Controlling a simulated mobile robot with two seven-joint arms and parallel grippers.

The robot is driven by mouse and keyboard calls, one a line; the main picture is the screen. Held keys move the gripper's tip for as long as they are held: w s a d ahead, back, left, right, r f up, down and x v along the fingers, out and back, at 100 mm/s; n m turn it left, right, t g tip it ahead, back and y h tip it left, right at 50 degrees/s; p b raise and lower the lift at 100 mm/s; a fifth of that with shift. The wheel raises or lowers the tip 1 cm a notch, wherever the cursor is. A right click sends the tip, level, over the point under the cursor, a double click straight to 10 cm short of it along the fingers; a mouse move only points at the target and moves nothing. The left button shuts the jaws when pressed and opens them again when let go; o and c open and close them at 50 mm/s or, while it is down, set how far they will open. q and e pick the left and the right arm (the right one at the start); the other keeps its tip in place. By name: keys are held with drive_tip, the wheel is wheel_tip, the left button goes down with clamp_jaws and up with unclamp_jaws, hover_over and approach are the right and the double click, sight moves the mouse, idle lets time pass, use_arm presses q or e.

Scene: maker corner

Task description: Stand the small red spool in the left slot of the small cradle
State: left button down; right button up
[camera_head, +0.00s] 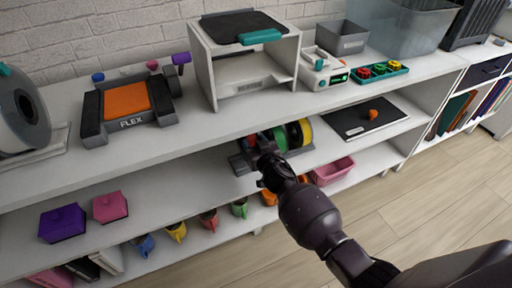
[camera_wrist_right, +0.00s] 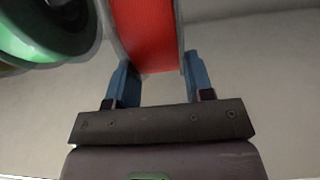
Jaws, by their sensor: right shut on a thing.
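In the right wrist view the red spool (camera_wrist_right: 148,30), with grey rims, is between the two blue fingers of my right gripper (camera_wrist_right: 155,68), which is shut on it. In the head view my right gripper (camera_head: 268,166) is at the middle shelf, in front of a row of spools, and hides most of the red spool. The grey cradle (camera_head: 238,162) shows partly to the left of the gripper; its slots are too small and covered to make out. I cannot tell whether the spool touches the cradle. My left gripper is not in view.
A green spool (camera_wrist_right: 45,30) is close on the left in the wrist view. A yellow-rimmed spool (camera_head: 306,131) stands at the row's right end. A black board (camera_head: 365,118) lies further right on the shelf. The shelf left of the cradle is clear. The upper shelf (camera_head: 200,116) overhangs behind.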

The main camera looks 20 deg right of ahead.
drive_tip(key=shift+f+b, duration=0.35)
drive_tip(key=shift+f, duration=0.3)
drive_tip(key=shift+f+b, duration=0.45)
drive_tip(key=shift+f, duration=0.25)
drive_tip(key=shift+w+f, duration=0.1)
drive_tip(key=shift+f, duration=0.05)
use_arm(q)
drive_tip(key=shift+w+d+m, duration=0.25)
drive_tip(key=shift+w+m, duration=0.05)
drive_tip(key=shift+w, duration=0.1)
use_arm(e)
drive_tip(key=o, duration=1.2)
drive_tip(key=shift+o, duration=0.5)
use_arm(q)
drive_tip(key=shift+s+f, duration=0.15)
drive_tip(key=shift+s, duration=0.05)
